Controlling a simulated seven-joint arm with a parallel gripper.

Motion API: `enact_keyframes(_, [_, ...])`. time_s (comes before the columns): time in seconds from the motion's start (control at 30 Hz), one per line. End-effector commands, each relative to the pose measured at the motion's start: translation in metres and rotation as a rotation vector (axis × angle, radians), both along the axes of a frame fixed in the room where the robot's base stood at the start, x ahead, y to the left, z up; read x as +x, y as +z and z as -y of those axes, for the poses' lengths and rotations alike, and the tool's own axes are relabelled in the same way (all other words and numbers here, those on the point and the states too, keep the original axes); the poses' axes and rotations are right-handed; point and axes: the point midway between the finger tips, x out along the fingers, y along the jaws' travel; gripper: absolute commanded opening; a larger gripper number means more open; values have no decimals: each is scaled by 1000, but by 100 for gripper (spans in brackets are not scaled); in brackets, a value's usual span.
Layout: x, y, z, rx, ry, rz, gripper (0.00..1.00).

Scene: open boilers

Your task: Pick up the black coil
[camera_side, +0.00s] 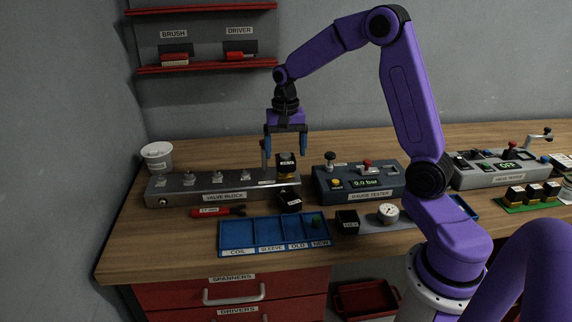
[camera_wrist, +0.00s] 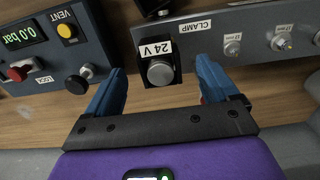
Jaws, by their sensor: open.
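The black coil (camera_side: 286,168), with a label and a metal top, stands upright at the right end of the valve block (camera_side: 215,191). The wrist view shows this coil (camera_wrist: 143,70) from above, with a "24 V" label and a round metal nut. My gripper (camera_side: 285,148) points down above the coil, fingers apart and empty. In the wrist view, the blue fingers of my gripper (camera_wrist: 161,75) lie either side of the coil's near end. I see no clear contact; how far the fingertips reach down beside the coil is hard to tell.
A black connector (camera_side: 290,201) lies in front of the block. Nearby are a red-handled tool (camera_side: 218,211), the blue tray (camera_side: 237,231), the gauge tester (camera_side: 360,184), a black cube (camera_side: 347,222) and a white cup (camera_side: 157,157).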

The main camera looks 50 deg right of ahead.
Motion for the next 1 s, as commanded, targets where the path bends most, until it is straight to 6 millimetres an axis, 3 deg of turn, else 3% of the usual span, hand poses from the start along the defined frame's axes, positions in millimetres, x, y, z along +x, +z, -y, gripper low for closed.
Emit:
enact_keyframes(0.23, [-1,-34,2,1,-1,-4,87])
enact_keyframes(0.57, [0,-40,2,0,-1,0,87])
enact_keyframes(0.7, [0,-40,2,0,0,0,45])
enact_keyframes(0.77, [0,-40,2,0,0,0,28])
enact_keyframes(1.0, [0,-39,2,1,0,1,28])
